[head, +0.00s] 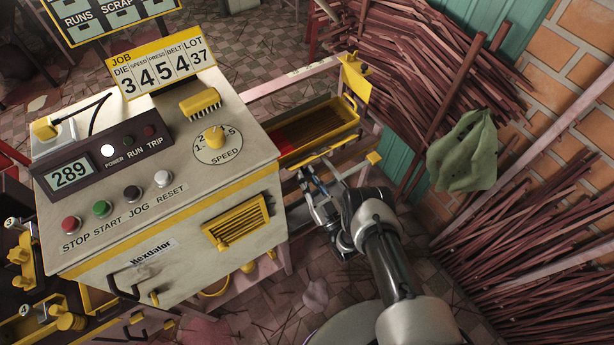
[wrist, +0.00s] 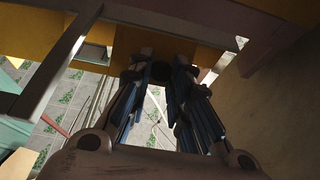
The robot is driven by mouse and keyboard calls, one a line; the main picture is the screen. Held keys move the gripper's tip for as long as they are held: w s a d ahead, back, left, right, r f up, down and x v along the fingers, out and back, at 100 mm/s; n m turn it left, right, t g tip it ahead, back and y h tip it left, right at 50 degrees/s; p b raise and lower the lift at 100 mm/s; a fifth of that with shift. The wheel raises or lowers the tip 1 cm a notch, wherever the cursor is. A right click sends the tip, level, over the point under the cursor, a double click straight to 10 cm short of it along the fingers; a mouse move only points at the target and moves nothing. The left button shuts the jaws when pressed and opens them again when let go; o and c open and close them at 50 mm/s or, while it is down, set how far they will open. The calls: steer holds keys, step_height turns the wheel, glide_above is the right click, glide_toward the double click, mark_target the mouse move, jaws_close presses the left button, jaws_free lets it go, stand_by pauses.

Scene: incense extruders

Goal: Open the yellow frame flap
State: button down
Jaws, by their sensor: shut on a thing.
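The yellow frame flap (head: 335,146) appears as a yellow-edged frame around a dark reddish opening, to the right of the cream machine cabinet. It looks about level; I cannot tell any gap at its edge. My gripper (head: 308,175) is at its near edge, reaching in from below right. The grip itself is partly hidden by the fingers, and the head view does not show the knob.
The cream control cabinet (head: 165,190) stands close on the left. A yellow bracket (head: 354,75) rises at the far end of the frame. Bundles of reddish sticks (head: 425,60) and a green cloth (head: 463,150) are on the right. Metal rails (wrist: 60,60) run close beside my fingers.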

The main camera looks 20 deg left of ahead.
steer(key=c, duration=1.5)
jaws_free()
